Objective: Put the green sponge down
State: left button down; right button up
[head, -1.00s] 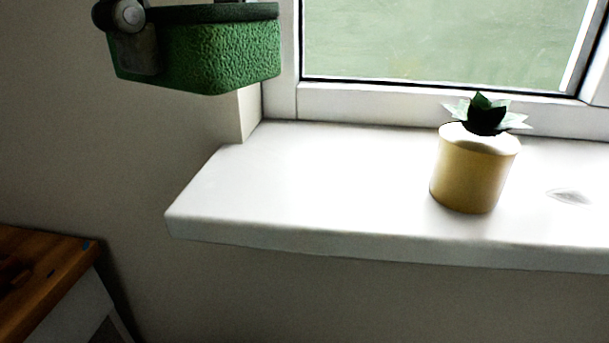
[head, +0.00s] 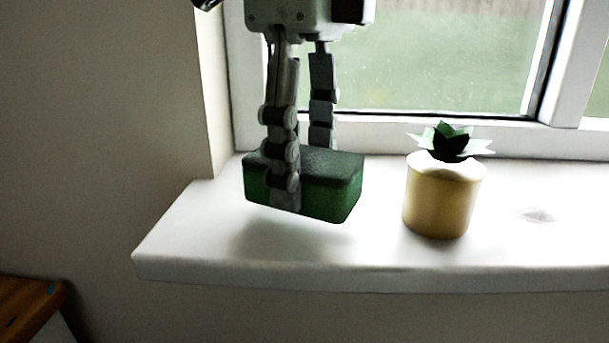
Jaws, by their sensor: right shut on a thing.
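The green sponge (head: 325,193) has a dark top layer and green sides. It is over the left part of the white window sill (head: 190,240), left of the potted plant. My right gripper (head: 298,180) comes down from above and is shut on the sponge, one finger on its near side and the other on its far side, partly hidden. A soft shadow lies on the sill below the sponge, and it looks held slightly above the surface. My left gripper is not in view.
A yellow pot with a green succulent (head: 444,200) stands on the sill right of the sponge, with a gap between. The window frame (head: 390,130) rises behind. A wooden surface (head: 28,305) is at the lower left. The sill's front left is clear.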

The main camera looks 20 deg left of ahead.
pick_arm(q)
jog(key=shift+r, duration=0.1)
pick_arm(e)
jog(key=shift+f, duration=0.9)
jog(key=shift+f, duration=0.15)
jog(key=o, duration=0.8)
jog(key=shift+o, duration=1.1)
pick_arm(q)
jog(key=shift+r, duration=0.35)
